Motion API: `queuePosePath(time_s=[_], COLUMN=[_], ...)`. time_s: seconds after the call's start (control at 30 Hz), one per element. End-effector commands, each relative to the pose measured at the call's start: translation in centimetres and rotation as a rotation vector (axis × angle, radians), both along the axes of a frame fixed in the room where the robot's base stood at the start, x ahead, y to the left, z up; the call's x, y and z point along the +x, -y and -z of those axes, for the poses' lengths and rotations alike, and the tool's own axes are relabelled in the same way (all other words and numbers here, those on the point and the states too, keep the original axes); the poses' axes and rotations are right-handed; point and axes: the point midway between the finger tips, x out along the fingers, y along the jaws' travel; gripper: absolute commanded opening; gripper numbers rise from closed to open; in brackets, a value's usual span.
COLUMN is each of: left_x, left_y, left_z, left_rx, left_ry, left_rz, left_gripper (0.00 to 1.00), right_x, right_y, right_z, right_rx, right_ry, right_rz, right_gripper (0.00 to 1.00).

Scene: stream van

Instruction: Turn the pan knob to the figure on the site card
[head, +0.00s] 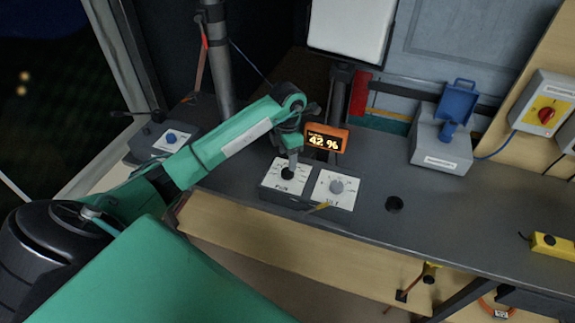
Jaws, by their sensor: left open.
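The pan knob (288,174) is a small dark knob on a white dial plate (274,185) with lettering that looks like "PAN". My left gripper (291,163) comes down from above right over this knob, with its fingertips at or just above it. It is open; I cannot tell whether the fingers touch the knob. Beside it on the right is a second white plate with a grey tilt knob (336,186). An orange display (326,139) behind the plates reads 42 %. I cannot make out a site card. My right gripper is not in view.
A blue knob box (171,138) stands at the left of the grey desk (400,235). A grey box with an open blue lid (441,140) stands at the right. A dark pole (217,65) rises behind my left arm. A yellow box (552,245) lies far right.

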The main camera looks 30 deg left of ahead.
Motion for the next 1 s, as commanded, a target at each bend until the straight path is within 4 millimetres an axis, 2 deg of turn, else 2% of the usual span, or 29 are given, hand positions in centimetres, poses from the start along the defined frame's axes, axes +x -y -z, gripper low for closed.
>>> queuePosePath(time_s=[0.1,0.3,0.5,0.73,0.93,0.97,1.0], left_x=[-0.1,0.0,0.0,0.0,0.0,0.0,0.0], left_y=[0.1,0.1,0.0,0.0,0.0,0.0,0.0], left_z=[2.3,5.1,6.1,6.2,6.2,6.2,6.2], left_rx=[-0.002,-0.003,-0.001,-0.001,-0.001,-0.001,-0.001], left_ry=[-0.004,-0.001,0.001,0.001,0.001,0.001,0.001], left_rz=[-0.001,0.000,0.001,0.001,0.001,0.001,0.001], left_gripper=[0.59,0.59,0.59,0.59,0.20,0.15,0.15], right_x=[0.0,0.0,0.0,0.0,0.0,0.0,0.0], right_y=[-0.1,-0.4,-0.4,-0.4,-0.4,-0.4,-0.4], right_z=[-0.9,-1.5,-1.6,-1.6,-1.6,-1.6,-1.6], right_rx=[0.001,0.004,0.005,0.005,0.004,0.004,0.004], right_ry=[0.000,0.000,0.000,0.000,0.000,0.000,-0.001], right_rz=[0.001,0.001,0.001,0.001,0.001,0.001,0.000], right_gripper=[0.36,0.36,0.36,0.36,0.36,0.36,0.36])
